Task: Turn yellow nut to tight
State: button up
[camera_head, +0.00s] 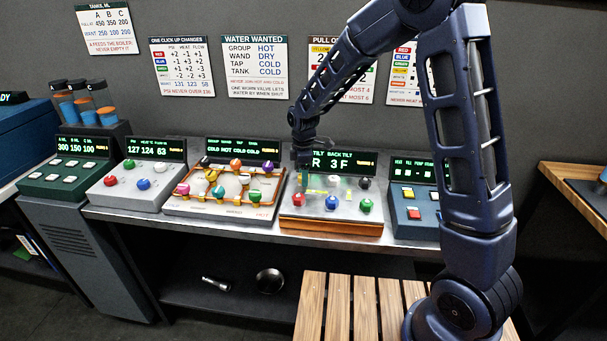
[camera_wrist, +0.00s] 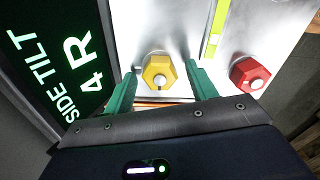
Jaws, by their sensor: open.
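The yellow nut (camera_wrist: 159,71), a hexagon with a pale round centre, sits on the light metal panel (camera_wrist: 196,22) in the wrist view. My gripper (camera_wrist: 161,76) is open, with one green finger on each side of the nut. A small gap shows between the nut and each finger. In the head view my gripper (camera_head: 303,158) is low over the left of the tilt panel and hides the yellow nut there. The side tilt display (camera_wrist: 62,55) reads 4 R in the wrist view.
A red nut (camera_wrist: 249,75) sits right of the yellow one, with a yellow-green strip (camera_wrist: 216,28) between them. In the head view, blue (camera_head: 332,202), green (camera_head: 366,205) and black (camera_head: 364,183) knobs share the panel. A panel with coloured knobs (camera_head: 225,207) stands close on the left.

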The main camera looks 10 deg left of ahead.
jog(key=c, duration=1)
jog(key=m, duration=0.4)
jog(key=shift+m, duration=0.4)
jog(key=m, duration=0.4)
jog(key=shift+m, duration=0.3)
jog(key=m, duration=0.4)
jog(key=shift+m, duration=2.2)
